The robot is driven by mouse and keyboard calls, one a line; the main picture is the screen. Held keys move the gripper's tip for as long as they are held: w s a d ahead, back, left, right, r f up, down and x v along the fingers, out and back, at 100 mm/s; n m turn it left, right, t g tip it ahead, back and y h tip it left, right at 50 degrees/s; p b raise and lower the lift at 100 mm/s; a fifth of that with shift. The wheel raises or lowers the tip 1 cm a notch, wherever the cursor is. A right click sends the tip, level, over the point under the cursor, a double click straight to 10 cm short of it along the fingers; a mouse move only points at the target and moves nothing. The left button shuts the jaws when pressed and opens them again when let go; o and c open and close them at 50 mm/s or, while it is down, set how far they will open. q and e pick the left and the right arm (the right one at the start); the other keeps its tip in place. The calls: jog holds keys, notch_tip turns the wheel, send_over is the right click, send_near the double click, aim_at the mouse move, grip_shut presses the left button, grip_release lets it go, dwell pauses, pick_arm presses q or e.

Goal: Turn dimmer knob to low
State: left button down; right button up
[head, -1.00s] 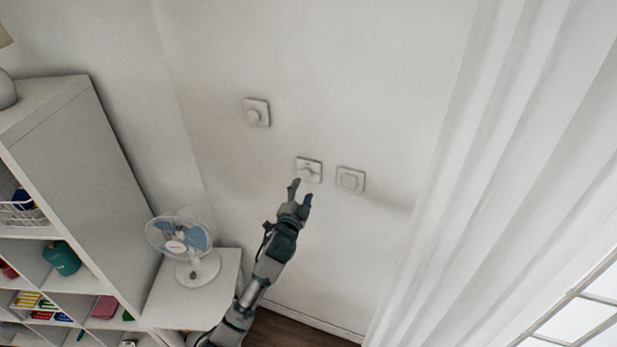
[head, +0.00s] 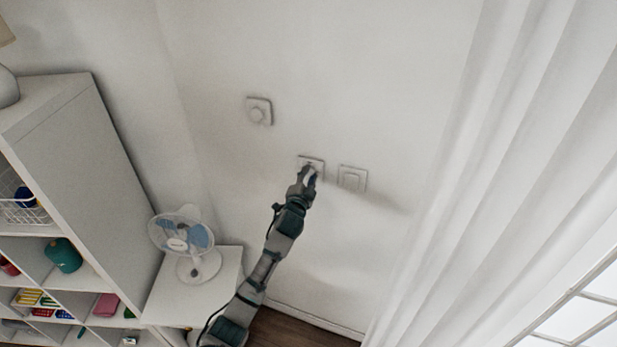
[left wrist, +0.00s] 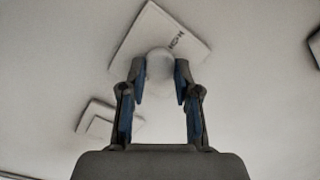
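The dimmer is a white square wall plate (head: 303,160) with a round white knob (left wrist: 160,63), which shows in the left wrist view. A short dark label, seemingly "HIGH", is printed on the plate beside the knob. My left gripper (head: 308,173) is at the plate and hides most of the knob in the head view. In the left wrist view, the left gripper (left wrist: 160,74) has its two fingers apart, one on each side of the knob. Narrow gaps seem to show between fingers and knob; contact is unclear. My right gripper is not in view.
A fan (head: 185,243) stands on a low white cabinet beside a shelf unit (head: 95,170). White curtains (head: 480,200) hang at right.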

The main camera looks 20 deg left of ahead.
pick_arm(q)
jog(key=shift+a+f, duration=0.2)
jog(key=shift+f, duration=0.1)
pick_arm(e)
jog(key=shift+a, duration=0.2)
pick_arm(q)
jog(key=shift+d, duration=0.1)
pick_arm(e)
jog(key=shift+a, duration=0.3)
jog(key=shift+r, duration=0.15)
